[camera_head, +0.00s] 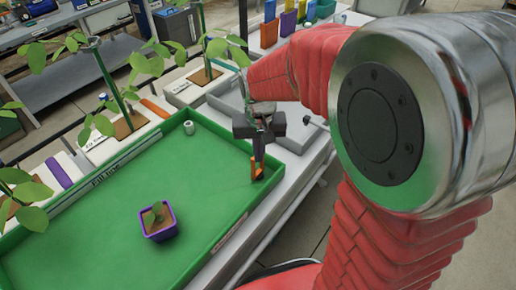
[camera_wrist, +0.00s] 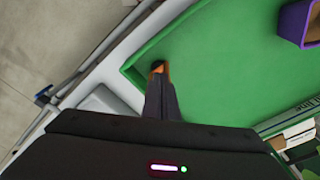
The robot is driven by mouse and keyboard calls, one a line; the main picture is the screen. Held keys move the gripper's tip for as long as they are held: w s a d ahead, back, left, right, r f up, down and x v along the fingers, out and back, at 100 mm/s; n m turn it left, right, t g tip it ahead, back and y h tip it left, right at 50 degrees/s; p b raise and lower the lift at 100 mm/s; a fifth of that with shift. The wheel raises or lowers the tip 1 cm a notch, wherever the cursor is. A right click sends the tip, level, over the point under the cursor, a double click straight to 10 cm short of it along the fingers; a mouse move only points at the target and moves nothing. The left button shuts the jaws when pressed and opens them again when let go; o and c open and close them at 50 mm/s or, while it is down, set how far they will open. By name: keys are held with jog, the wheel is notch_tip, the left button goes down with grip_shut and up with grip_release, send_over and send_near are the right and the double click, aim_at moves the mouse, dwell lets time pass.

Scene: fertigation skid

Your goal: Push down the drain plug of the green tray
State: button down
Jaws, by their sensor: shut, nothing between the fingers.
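The green tray (camera_head: 112,215) lies flat on the bench, with its rim around a green floor. It also shows in the wrist view (camera_wrist: 225,70). My gripper (camera_head: 257,173) points down inside the tray's right edge, near a corner, with its fingers shut and empty. In the wrist view, the orange-edged fingertips (camera_wrist: 159,68) are close to the tray's corner. A small dark spot shows at the tips; I cannot tell whether it is the drain plug or part of the fingers. I cannot tell whether the tips touch anything. No drain plug is clearly visible elsewhere.
A purple pot (camera_head: 158,222) with a seedling stands in the tray. It shows at the upper right in the wrist view (camera_wrist: 292,22). A small white cylinder (camera_head: 189,128) stands near the tray's far corner. A grey tray (camera_head: 232,99) and leafy plants are behind.

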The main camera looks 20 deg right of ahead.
notch_tip(320, 180, up, 12)
jog(key=shift+s, duration=0.3)
jog(key=shift+w+a, duration=0.1)
dwell(0.5)
jog(key=s+d+r+n+t, duration=0.1)
jog(key=s+t, duration=0.3)
jog(key=s, duration=1.1)
jog(key=shift+s+n+t, duration=0.3)
jog(key=shift+s+n, duration=0.1)
jog(key=shift+n, duration=0.2)
